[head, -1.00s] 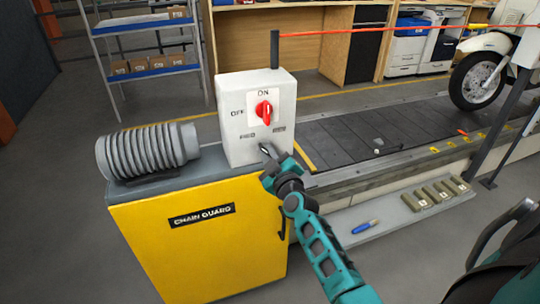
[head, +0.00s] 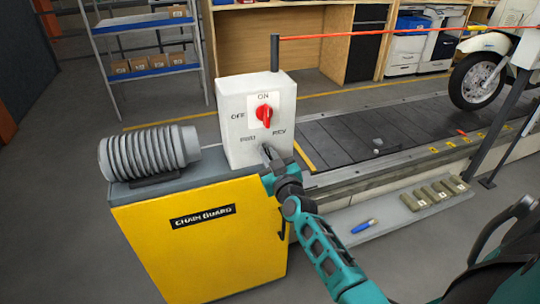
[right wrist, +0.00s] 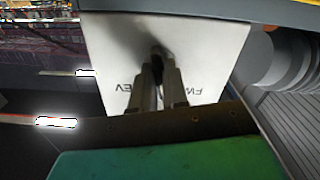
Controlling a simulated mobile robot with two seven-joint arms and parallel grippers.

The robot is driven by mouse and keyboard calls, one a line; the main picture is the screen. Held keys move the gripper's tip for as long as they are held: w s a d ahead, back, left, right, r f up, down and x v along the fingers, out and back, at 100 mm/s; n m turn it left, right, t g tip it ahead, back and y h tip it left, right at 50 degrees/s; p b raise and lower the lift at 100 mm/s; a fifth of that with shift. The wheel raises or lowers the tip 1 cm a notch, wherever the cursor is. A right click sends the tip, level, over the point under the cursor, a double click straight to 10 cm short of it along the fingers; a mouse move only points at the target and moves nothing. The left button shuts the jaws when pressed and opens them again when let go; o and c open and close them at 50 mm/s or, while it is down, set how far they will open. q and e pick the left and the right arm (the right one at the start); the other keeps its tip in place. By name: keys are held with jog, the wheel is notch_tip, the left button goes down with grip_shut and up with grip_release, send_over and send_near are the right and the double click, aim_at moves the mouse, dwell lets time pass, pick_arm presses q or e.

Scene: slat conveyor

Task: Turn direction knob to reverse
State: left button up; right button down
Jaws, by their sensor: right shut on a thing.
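The white control box (head: 233,130) stands on the yellow chain guard cabinet (head: 180,255). Its front has a red ON/OFF switch (head: 264,113) pointing up at ON, with FWD and REV labels below it. My right gripper (head: 267,152) reaches the lower front of the box, between those labels. In the right wrist view, its fingers (right wrist: 160,75) are shut on the dark direction knob (right wrist: 157,52). The fingers hide most of the knob, so I cannot tell which label it points to. My left gripper is not in view.
A grey ribbed cylinder (head: 150,151) lies on the cabinet, left of the box. The slat conveyor (head: 350,138) runs behind to the right, with a motorcycle wheel (head: 480,80) on it. A low ledge (head: 385,227) holds a blue-handled tool (head: 363,226) and several small blocks.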

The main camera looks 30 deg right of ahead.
jog(key=m+p, duration=0.1)
jog(key=m, duration=0.9)
jog(key=shift+a, duration=0.1)
jog(key=shift+m, duration=0.5)
jog(key=c, duration=1.1)
grip_release()
jog(key=shift+c, duration=0.2)
jog(key=p+v, duration=0.1)
jog(key=v, duration=1.2)
